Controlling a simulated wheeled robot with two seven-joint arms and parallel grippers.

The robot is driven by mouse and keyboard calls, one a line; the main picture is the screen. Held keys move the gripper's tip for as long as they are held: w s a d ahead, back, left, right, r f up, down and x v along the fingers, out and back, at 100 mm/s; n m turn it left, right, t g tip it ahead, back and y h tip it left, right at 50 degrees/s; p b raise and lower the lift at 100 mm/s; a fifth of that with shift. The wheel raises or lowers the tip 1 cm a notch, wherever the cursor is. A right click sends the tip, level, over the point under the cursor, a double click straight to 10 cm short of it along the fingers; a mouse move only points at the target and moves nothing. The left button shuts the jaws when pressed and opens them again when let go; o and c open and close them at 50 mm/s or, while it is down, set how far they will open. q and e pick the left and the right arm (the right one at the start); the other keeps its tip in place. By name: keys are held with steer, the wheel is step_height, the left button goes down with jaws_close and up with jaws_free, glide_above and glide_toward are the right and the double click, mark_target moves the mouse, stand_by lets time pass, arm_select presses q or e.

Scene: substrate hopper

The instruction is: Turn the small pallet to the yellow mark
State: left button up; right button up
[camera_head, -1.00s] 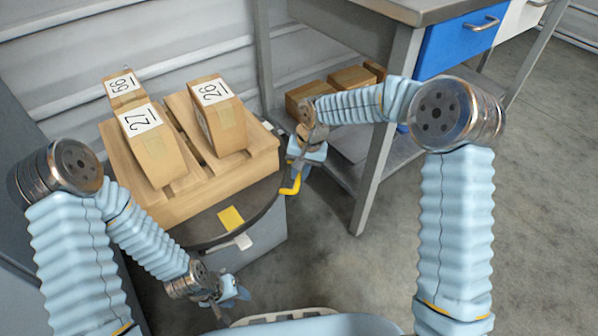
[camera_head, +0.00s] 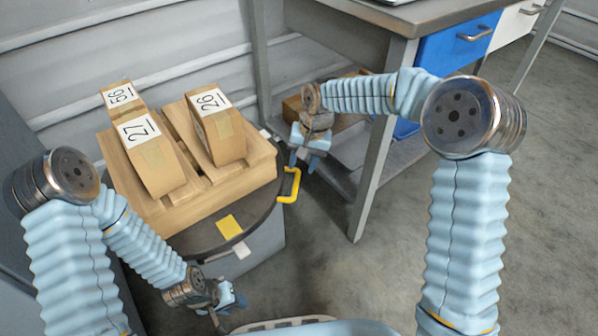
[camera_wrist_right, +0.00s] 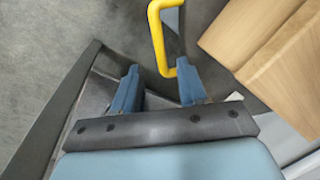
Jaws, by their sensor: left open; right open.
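The wooden pallet (camera_head: 215,190) sits on a dark round turntable (camera_head: 190,238), carrying cartons 56 (camera_head: 122,97), 27 (camera_head: 155,160) and 26 (camera_head: 217,130). A yellow square mark (camera_head: 229,227) lies near the turntable's front edge, beside a white tab (camera_head: 242,250). A yellow handle (camera_head: 290,186) sticks out at the turntable's right side. My right gripper (camera_head: 304,162) is open just behind the handle. In the right wrist view, the handle (camera_wrist_right: 156,30) reaches between the open fingertips, close to the right finger; contact is unclear. My left gripper (camera_head: 230,296) is open and empty, low in front of the turntable.
A workbench (camera_head: 400,25) with a blue drawer (camera_head: 455,42) stands at the right; its leg (camera_head: 370,180) is close to my right forearm. Cartons (camera_head: 292,108) lie on its lower shelf. A ribbed wall is behind the pallet. The floor at right is clear.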

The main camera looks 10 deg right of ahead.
arm_select(q)
steer(key=shift+r+p, duration=0.45)
steer(key=shift+r, duration=0.15)
arm_select(e)
step_height(320, 180, up, 7)
steer(key=d, duration=0.1)
steer(key=shift+s+d, duration=0.2)
arm_select(q)
steer(key=shift+s, duration=0.1)
